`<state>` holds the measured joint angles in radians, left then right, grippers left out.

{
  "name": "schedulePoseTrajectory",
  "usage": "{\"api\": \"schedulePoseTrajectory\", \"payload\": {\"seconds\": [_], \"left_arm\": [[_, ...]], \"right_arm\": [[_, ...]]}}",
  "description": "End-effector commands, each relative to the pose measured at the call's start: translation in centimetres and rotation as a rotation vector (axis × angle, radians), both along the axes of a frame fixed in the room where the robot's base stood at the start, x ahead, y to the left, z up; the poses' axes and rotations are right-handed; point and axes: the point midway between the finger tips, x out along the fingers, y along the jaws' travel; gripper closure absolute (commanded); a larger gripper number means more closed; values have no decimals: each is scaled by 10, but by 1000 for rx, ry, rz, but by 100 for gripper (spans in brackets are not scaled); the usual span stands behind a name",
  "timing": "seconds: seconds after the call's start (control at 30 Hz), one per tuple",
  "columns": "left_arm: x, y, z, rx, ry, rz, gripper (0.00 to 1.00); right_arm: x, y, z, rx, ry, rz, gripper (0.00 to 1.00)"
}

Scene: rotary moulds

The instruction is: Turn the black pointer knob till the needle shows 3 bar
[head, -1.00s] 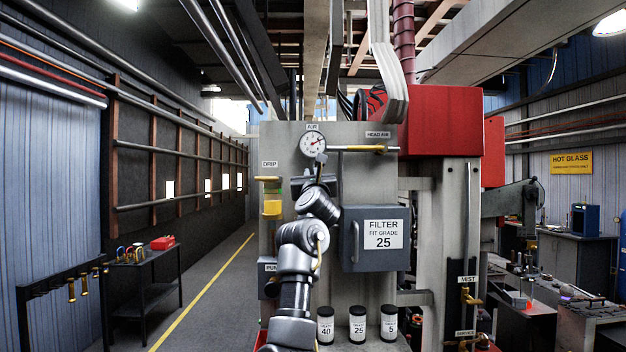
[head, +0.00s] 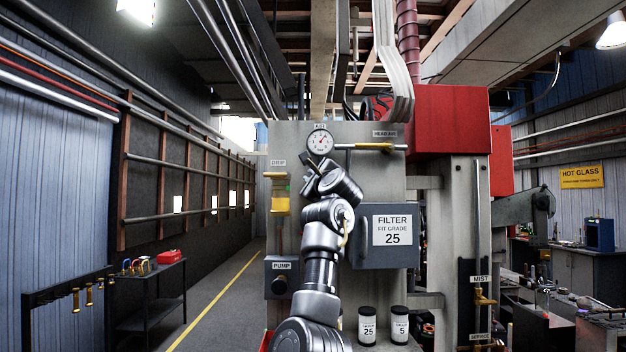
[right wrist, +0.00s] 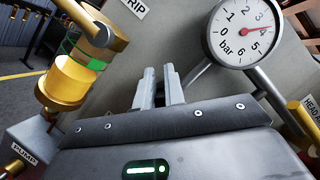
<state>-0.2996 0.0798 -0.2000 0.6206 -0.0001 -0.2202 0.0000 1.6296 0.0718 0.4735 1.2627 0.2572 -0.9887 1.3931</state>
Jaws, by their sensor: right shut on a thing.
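The round white pressure gauge (head: 320,141) sits high on the grey panel under the AIR label. It also shows in the right wrist view (right wrist: 244,32), where its red needle points just short of 4 bar. My right gripper (head: 312,164) is just below the gauge, tilted. In the right wrist view its two fingers (right wrist: 159,88) stand close together, reaching towards the panel. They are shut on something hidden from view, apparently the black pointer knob. My left gripper is not in view.
A yellow-handled HEAD AIR valve (head: 374,147) is right of the gauge. The yellow drip cup (head: 280,205) is to the left, above the PUMP box (head: 281,268). The FILTER box (head: 392,236) juts out at lower right. Canisters (head: 368,325) stand below.

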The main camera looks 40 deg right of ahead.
Motion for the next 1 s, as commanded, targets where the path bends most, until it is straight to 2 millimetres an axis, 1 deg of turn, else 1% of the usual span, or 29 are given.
{"api": "schedulePoseTrajectory", "payload": {"seconds": [0.03, 0.4, 0.97, 1.0], "left_arm": [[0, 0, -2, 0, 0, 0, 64], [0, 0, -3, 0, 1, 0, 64], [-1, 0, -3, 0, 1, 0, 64], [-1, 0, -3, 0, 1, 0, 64]], "right_arm": [[0, -2, -3, -19, 19, -2, 100], [1, -1, -5, -146, 113, -4, 100], [0, 0, -4, -170, 126, -5, 100], [0, 0, -4, -170, 126, -6, 87]]}}
